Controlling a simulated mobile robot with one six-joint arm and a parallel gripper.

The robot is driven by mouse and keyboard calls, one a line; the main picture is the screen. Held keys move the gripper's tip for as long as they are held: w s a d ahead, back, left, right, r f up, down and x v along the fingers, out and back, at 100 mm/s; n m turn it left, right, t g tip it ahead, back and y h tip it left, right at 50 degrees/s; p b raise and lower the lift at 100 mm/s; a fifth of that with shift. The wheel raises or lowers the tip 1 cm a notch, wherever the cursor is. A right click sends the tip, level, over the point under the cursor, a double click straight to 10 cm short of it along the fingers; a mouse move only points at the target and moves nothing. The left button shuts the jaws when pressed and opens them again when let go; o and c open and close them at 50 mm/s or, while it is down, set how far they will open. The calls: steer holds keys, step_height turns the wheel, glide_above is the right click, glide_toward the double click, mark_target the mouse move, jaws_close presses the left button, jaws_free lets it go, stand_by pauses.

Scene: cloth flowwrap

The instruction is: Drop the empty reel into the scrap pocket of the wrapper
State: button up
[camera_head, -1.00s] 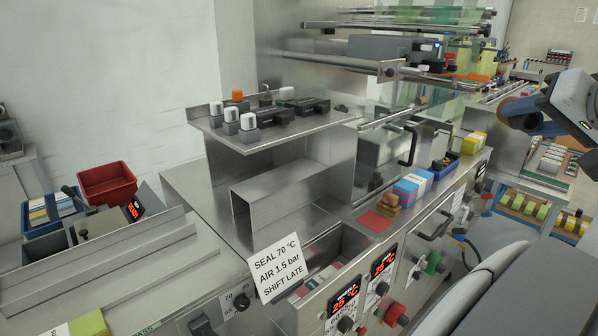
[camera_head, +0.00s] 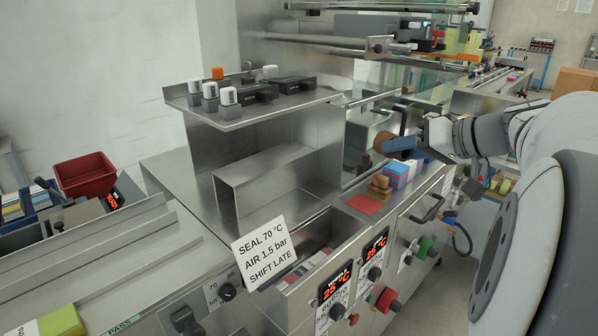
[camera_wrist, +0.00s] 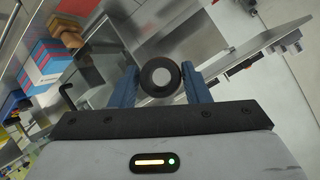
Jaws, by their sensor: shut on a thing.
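My gripper (camera_head: 398,144) is shut on the empty reel (camera_head: 382,142), a small brown round piece in the head view. In the wrist view the reel (camera_wrist: 160,77) shows end-on as a dark ring with a pale grey centre, between the two blue fingers of my gripper (camera_wrist: 161,85). It is held in the air above the wrapper's deck, near the blue-and-red stack. The open-topped pocket (camera_head: 338,234) in the wrapper's front, with several coloured scraps inside, lies lower and to the left of the reel. The sign hides part of it.
A white sign (camera_head: 265,252) stands at the pocket's left front. A red sheet (camera_head: 365,204), brown blocks (camera_head: 379,186) and a blue-and-red stack (camera_head: 398,173) lie on the deck. A steel box channel (camera_head: 265,180) and a shelf with knobs (camera_head: 250,103) rise behind the pocket.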

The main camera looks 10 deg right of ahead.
steer(key=w+a+f+n+g+y+b, duration=0.1)
steer(key=a+f+n+y+b, duration=0.1)
steer(key=a+f, duration=0.4)
steer(key=w+a+f+n+g+y+b, duration=0.1)
steer(key=a+f, duration=0.4)
steer(key=f, duration=0.5)
steer(key=shift+w+a+f+n+g+y+b, duration=0.25)
steer(key=shift+a+n+g+y+b, duration=0.2)
steer(key=shift+n+g+b, duration=0.35)
steer(key=o, duration=1.1)
steer(key=v, duration=0.8)
